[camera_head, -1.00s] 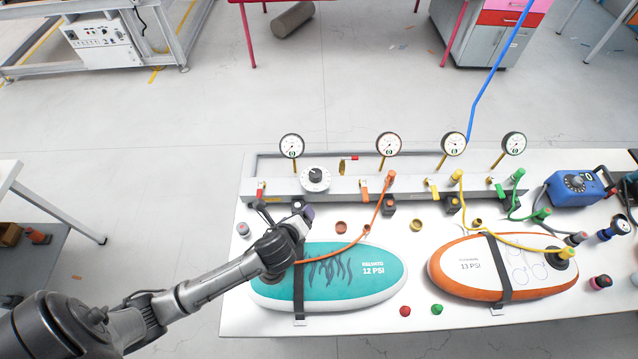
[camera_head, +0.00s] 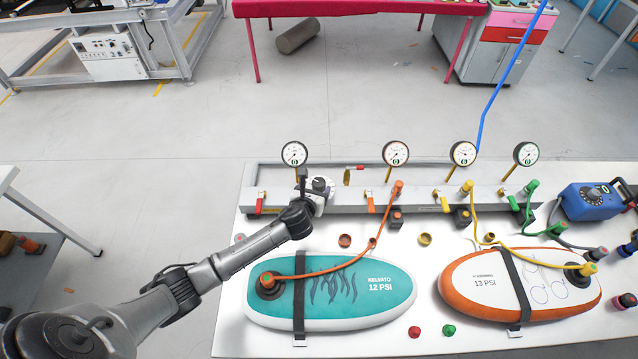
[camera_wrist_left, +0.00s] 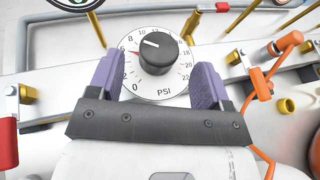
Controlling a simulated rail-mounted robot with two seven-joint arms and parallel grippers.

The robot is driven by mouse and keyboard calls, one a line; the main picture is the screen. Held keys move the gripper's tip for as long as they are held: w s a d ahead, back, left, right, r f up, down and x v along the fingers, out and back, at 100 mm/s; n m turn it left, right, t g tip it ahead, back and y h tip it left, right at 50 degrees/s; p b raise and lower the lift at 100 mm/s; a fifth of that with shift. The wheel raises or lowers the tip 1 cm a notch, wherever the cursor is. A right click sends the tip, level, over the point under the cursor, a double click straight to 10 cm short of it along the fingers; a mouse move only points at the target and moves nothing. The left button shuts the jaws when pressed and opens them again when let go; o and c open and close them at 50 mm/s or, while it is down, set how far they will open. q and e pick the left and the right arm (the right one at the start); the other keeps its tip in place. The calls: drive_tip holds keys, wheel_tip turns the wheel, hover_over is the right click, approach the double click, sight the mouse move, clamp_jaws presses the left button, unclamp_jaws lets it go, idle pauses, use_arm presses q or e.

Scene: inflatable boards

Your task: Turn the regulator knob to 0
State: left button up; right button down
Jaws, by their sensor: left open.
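The regulator knob (camera_head: 320,183) is black and sits on a white round dial on the grey rail. In the left wrist view the knob (camera_wrist_left: 158,52) shows large, and its white mark points to the upper left, roughly toward the 8. My left gripper (camera_head: 309,187) is at the dial in the head view. In the left wrist view its purple fingers (camera_wrist_left: 158,82) are open, one on each side of the knob's near edge, with gaps to it. My right gripper is not in view.
Several gauges (camera_head: 396,152) stand along the rail, with coloured valve levers (camera_head: 370,202) near them. An orange hose (camera_head: 335,268) runs to the teal board (camera_head: 385,295). An orange-rimmed board (camera_head: 470,292) lies to the right. Loose caps (camera_head: 414,331) lie in front.

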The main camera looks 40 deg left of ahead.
sight(318, 183)
use_arm(q)
drive_tip(key=shift+b+x, duration=0.35)
drive_tip(key=shift+x, duration=2.1)
drive_tip(key=c, duration=0.9)
